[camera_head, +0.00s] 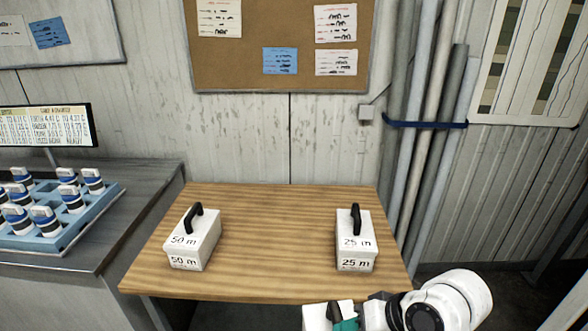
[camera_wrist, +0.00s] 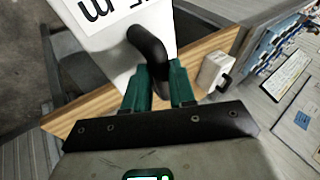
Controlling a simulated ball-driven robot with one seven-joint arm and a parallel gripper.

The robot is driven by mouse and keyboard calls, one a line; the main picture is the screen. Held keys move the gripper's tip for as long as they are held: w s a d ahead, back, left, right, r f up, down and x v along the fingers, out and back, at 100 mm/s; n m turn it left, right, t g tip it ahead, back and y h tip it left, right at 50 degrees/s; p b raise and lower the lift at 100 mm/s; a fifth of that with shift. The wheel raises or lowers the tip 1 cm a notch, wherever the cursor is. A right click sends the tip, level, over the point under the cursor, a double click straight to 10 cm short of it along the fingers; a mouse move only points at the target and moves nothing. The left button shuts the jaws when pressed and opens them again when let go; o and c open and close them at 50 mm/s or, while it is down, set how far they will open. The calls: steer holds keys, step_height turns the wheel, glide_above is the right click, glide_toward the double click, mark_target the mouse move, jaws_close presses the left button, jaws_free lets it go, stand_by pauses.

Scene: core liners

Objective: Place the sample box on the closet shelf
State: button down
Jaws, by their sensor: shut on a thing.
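A white sample box (camera_wrist: 95,50) with a black handle (camera_wrist: 150,55) fills the upper left of the wrist view. A 50 m box (camera_head: 190,245) and a 25 m box (camera_head: 356,243) stand upright on the table. No closet shelf is seen.
The wooden table (camera_head: 275,230) is bare between the two boxes. A grey counter (camera_head: 110,240) at left bears a blue rack (camera_head: 95,215) of sample jars and a monitor (camera_head: 45,125). Pipes (camera_head: 425,130) run down the wall at right. The wrist view shows another white box (camera_wrist: 215,72) on the table.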

steer(key=s+d+f, duration=0.2)
steer(key=d+f, duration=0.2)
steer(key=f, duration=0.4)
steer(key=s+d+f, duration=0.2)
steer(key=d+f, duration=0.3)
steer(key=f, duration=0.4)
steer(key=shift+s, duration=0.3)
steer(key=shift+f, duration=0.1)
